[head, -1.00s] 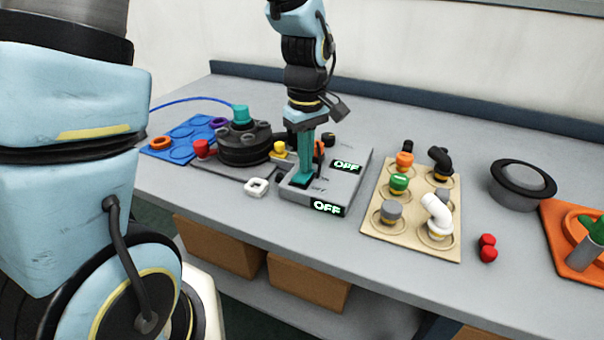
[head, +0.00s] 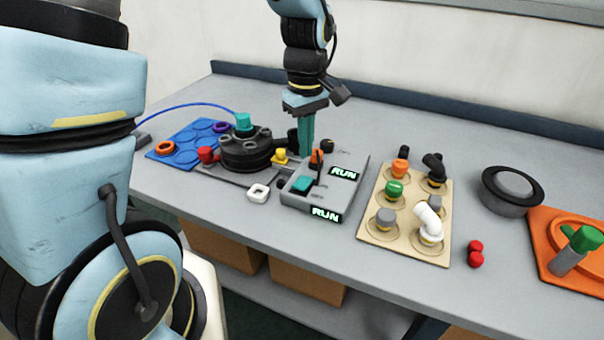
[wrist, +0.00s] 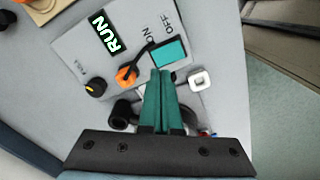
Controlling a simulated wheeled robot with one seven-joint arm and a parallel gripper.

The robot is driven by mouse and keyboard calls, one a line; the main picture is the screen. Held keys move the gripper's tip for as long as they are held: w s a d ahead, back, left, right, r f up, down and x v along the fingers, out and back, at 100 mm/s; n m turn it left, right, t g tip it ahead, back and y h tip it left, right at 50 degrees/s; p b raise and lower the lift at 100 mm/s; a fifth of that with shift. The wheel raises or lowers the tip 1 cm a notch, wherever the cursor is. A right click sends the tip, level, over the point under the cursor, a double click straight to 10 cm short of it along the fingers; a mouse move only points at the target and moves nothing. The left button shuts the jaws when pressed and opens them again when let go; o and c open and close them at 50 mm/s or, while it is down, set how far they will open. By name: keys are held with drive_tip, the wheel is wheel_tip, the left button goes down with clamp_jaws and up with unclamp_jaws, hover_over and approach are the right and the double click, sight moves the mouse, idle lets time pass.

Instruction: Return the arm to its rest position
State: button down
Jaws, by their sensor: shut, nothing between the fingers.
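My gripper (head: 306,136) is shut and empty, pointing down just behind the grey control box (head: 318,204). In the wrist view the closed teal fingers (wrist: 161,88) lie over the near side of the box, beside the orange-based toggle switch (wrist: 127,75) and the teal rocker button (wrist: 168,53). In the head view the teal button (head: 302,185) sits on the box top, and both displays read RUN. I cannot tell whether the fingertips touch anything.
A black tank lid with a teal fitting (head: 246,150) stands left of the box. A beige board of fittings (head: 377,232), a dark round container (head: 512,190) and an orange tray (head: 545,257) stand right. A white square ring (head: 258,193) lies in front. The back of the bench is clear.

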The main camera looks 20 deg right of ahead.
drive_tip(key=shift+r, duration=0.5)
drive_tip(key=shift+a, duration=0.1)
drive_tip(key=w+a+r+m+t, duration=0.1)
drive_tip(key=a+m, duration=0.3)
drive_tip(key=a, duration=2.1)
drive_tip(key=shift+w+r+m+t, duration=0.15)
drive_tip(key=shift+r+m+t, duration=0.15)
drive_tip(key=shift+r, duration=0.1)
